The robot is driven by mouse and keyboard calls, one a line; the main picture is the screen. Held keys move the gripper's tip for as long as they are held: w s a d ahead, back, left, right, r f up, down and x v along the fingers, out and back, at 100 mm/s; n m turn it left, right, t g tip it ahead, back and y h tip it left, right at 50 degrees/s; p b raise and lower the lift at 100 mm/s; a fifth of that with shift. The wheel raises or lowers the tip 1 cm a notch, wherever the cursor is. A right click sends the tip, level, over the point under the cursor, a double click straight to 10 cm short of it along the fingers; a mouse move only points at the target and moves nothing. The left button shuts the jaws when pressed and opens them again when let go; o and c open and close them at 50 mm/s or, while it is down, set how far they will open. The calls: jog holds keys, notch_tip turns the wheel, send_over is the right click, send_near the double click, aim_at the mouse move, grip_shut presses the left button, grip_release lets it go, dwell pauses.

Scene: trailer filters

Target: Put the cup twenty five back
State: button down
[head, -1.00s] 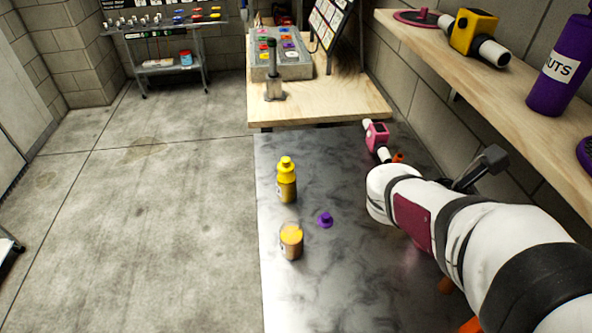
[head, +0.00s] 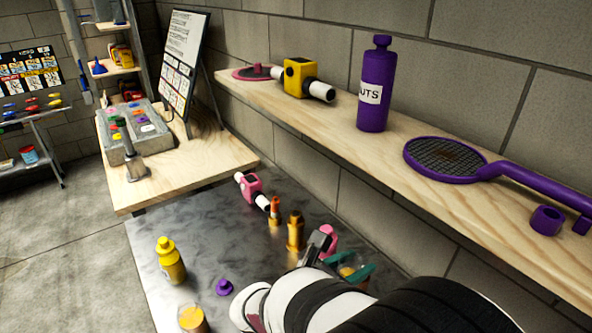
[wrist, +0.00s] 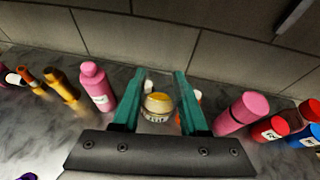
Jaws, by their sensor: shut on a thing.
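My gripper (wrist: 160,74) has two teal fingers, one on each side of a small clear cup (wrist: 157,108) with yellow-orange contents and a pale label too blurred to read. It is shut on this cup. The head view shows the gripper (head: 350,268) over the back right of the metal table, with the cup partly hidden by the fingers and my arm. I cannot tell whether the cup touches the table. Another cup with orange contents (head: 191,319) stands at the table's front left, cut by the picture's lower edge.
Near the gripper stand a pink bottle (wrist: 95,88), gold bottle (wrist: 64,87), and pink (wrist: 240,113), red (wrist: 270,129) and blue (wrist: 304,135) containers. A yellow bottle (head: 170,262) and purple piece (head: 224,287) stand left. A wooden shelf (head: 340,128) runs along the wall.

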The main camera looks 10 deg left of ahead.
jog(key=s+a+f+n+y, duration=0.1)
jog(key=s+a+f, duration=0.1)
jog(key=a+f, duration=0.4)
jog(key=s+a+f+n+t+y, duration=0.1)
jog(key=a+f+n+y, duration=0.1)
jog(key=a+f, duration=0.4)
jog(key=s+a+f+n+t+y, duration=0.1)
jog(key=s+a+f, duration=0.1)
jog(key=a+f, duration=0.5)
jog(key=shift+s+f+y, duration=0.3)
jog(key=shift+f, duration=0.05)
jog(key=f, duration=0.4)
jog(key=shift+a+f, duration=0.1)
jog(key=shift+a, duration=0.1)
jog(key=shift+f, duration=0.1)
jog(key=shift+c, duration=2.2)
grip_release()
